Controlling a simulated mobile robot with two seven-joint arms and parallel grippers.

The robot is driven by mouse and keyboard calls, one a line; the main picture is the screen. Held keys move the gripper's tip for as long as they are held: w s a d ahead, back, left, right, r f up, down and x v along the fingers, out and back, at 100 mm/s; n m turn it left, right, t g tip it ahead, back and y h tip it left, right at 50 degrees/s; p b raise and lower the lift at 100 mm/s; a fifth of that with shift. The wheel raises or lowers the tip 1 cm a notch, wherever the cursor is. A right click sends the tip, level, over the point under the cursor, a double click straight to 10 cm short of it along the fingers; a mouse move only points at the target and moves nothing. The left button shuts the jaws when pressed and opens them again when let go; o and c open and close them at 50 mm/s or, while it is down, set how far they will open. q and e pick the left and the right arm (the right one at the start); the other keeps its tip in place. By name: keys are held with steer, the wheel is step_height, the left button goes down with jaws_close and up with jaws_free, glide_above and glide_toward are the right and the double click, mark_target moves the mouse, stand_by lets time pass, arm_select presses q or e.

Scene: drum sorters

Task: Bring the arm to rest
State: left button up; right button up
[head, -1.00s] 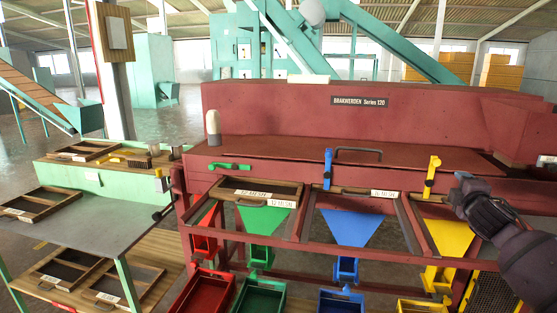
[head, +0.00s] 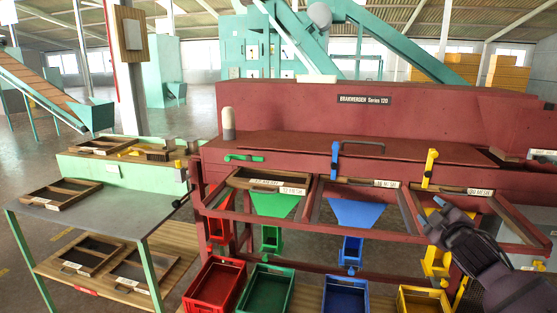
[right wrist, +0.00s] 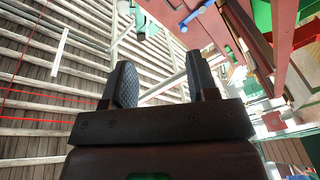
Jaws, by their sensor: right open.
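My right gripper (head: 438,222) is at the right of the head view, in front of the yellow chute (head: 436,258) of the red sorter (head: 350,112). In the right wrist view its two fingers (right wrist: 163,84) stand apart with nothing between them. It holds nothing. My left gripper is not in view.
Red (head: 214,287), green (head: 264,290), blue (head: 344,297) and yellow (head: 423,301) crates stand below the chutes. A grey-topped table (head: 110,222) with framed screens is on the left. The sorter's front rail is close to my right arm.

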steer(key=s+a+f+m+g+y, duration=0.1)
steer(key=s+a+f, duration=0.25)
steer(key=f, duration=0.25)
steer(key=s+a+f+m, duration=0.2)
steer(key=s+f, duration=0.2)
steer(key=f, duration=0.1)
steer(key=s+a+f+m+g, duration=0.2)
steer(key=s+f+m, duration=0.1)
steer(key=s+f, duration=0.7)
steer(key=s+a+f+m+g+h, duration=0.1)
steer(key=s+a+f+m+g, duration=0.2)
steer(key=s+f, duration=0.8)
steer(key=s+m, duration=0.1)
steer(key=s, duration=0.7)
steer(key=shift+a, duration=0.25)
